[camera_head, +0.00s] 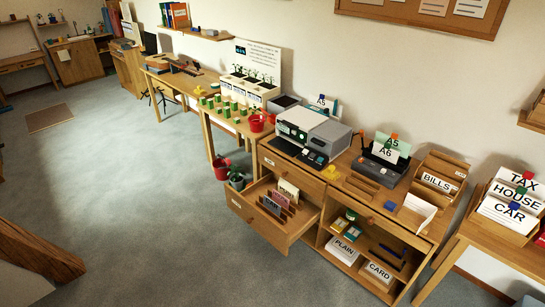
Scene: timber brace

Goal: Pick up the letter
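A white sheet (420,205) that may be the letter lies on the front right of the wooden cabinet top, below the BILLS holder (438,182). Its print is too small to read. Cards and envelopes also stand in the open drawer (243,210), so I cannot be certain which piece is the letter. Neither gripper shows in the head view.
A grey printer (311,132) stands on the cabinet's left end, with an A5/A6 holder (385,160) beside it. The drawer juts out over the floor. The grey floor (130,190) is mostly clear.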

